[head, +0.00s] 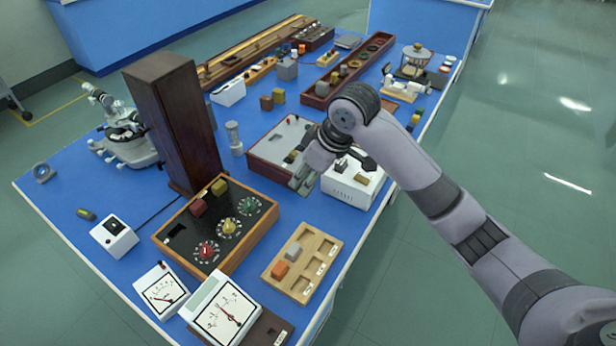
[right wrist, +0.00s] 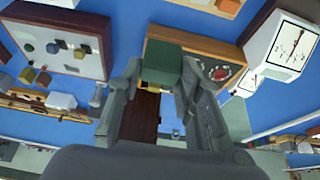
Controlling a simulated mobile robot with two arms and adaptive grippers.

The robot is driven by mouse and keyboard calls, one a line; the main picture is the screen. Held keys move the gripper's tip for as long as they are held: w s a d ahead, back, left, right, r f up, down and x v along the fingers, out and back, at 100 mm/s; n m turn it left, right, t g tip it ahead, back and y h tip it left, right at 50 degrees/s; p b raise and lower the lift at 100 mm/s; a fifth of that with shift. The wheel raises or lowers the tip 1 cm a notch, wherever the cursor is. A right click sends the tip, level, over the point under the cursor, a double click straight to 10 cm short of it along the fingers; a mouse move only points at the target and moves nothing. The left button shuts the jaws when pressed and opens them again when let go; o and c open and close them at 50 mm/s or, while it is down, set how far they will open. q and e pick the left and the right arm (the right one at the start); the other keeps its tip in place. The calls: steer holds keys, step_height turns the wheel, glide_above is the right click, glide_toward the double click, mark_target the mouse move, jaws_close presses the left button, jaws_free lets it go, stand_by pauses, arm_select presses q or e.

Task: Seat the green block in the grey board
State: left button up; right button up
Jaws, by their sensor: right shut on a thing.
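The green block (right wrist: 162,65) is between the fingers of my right gripper (right wrist: 158,90) in the right wrist view, with both fingers against its sides. In the head view my right gripper (head: 302,182) hangs over the table's right part, and I cannot make out the block there. The grey board (head: 272,150) is a grey panel in a dark red-brown frame, just left of and behind the gripper in the head view. It also shows in the right wrist view (right wrist: 85,55), at the upper left, apart from the block, with several small pieces on it. My left gripper is not in view.
A wood-framed black panel (head: 178,247) with dials stands in front, left of the gripper. A white box (head: 345,192) is close on the right. A tall brown cabinet (head: 172,120) rises at the left. A wooden tray (head: 272,272) lies near the table's front edge.

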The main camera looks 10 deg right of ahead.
steer(key=shift+r+p, duration=1.05)
steer(key=shift+p, duration=0.45)
